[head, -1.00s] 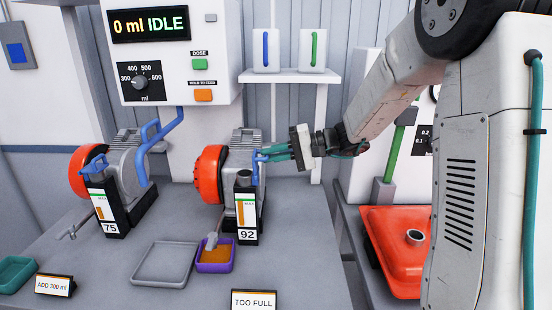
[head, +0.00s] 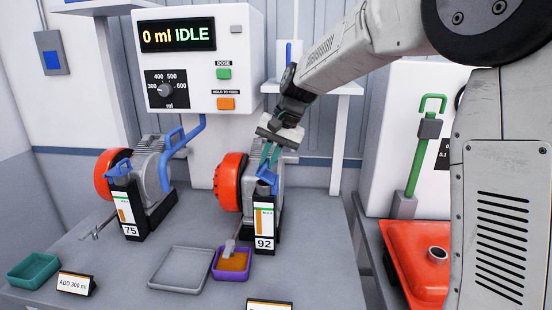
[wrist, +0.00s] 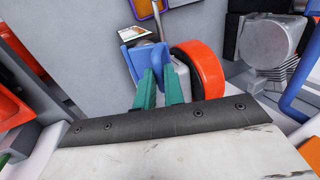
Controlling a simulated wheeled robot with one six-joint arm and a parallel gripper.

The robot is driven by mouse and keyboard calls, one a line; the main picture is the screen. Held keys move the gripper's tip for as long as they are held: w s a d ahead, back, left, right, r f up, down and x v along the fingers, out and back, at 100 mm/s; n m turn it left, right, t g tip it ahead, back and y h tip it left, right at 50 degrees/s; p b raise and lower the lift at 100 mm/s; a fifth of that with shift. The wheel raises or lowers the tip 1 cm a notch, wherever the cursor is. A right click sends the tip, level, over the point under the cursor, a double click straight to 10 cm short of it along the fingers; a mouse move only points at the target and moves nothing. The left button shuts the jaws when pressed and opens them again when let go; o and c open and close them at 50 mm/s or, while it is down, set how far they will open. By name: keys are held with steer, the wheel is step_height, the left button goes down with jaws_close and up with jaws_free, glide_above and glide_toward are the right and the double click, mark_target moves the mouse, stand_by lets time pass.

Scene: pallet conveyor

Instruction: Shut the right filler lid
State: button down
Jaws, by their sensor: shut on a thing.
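The right filler (head: 264,222), a black-framed gauge box marked 92, stands at the front of the right motor unit. Its blue lid (head: 267,176) is at the top of the box and covers the view of the opening; I cannot tell whether it sits fully flat. My gripper (head: 268,163) reaches down from above, with its teal fingers shut on the blue lid. The wrist view also shows the lid (wrist: 132,60) just beyond the fingertips (wrist: 158,82).
The left unit (head: 128,212), marked 75, stands apart at left. An orange wheel (head: 228,182) is close beside the gripper. A purple tray (head: 230,270) of orange stuff and an empty grey tray (head: 181,270) lie in front. The dosing panel (head: 195,60) reads 0 ml IDLE.

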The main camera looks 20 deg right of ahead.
steer(key=a+h, duration=0.1)
steer(key=w+a+f+g+h, duration=0.1)
steer(key=h, duration=0.1)
steer(key=shift+w+a+f+g+h, duration=0.15)
steer(key=shift+a+g+h, duration=0.15)
steer(key=shift+h, duration=0.25)
steer(key=shift+s+a+f+g+h, duration=0.15)
steer(key=shift+g+h, duration=0.15)
steer(key=shift+h, duration=0.25)
steer(key=shift+w+a+f+g+h, duration=0.15)
steer(key=shift+f+g+h, duration=0.15)
steer(key=shift+h, duration=0.2)
steer(key=c, duration=1.5)
jaws_free()
steer(key=v, duration=0.7)
steer(key=shift+r, duration=0.4)
